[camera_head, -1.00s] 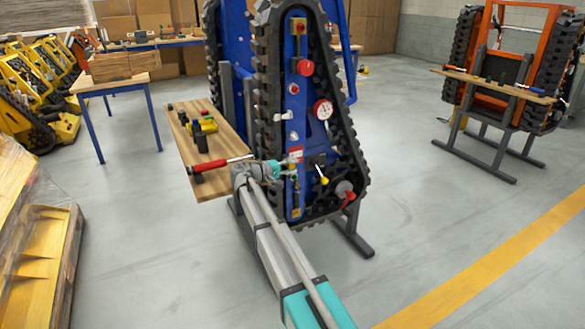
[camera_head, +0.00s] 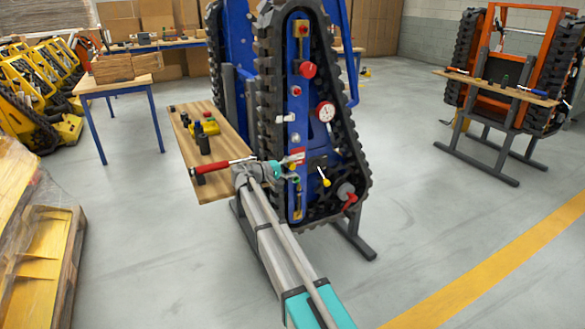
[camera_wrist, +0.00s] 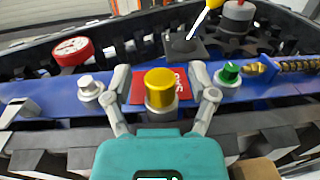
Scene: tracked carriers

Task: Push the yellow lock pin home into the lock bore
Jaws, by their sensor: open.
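The yellow lock pin (camera_wrist: 160,84) is a short, bright yellow cylinder in the middle of the wrist view. It stands in a grey metal collar, the lock bore (camera_wrist: 161,108), on the blue side plate by a red label. My gripper (camera_wrist: 160,78) is open, with one grey finger on each side of the pin and a visible gap to both. In the head view my gripper (camera_head: 295,167) is at the carrier's side by the red label.
The blue plate (camera_wrist: 60,95) carries a silver knob (camera_wrist: 90,86), a green button (camera_wrist: 229,73) and a spring plunger (camera_wrist: 275,70). A red gauge (camera_wrist: 73,50) and a yellow-tipped lever (camera_wrist: 205,15) are beyond. Black track (camera_head: 350,130) surrounds the plate. A wooden shelf (camera_head: 215,180) holds tools.

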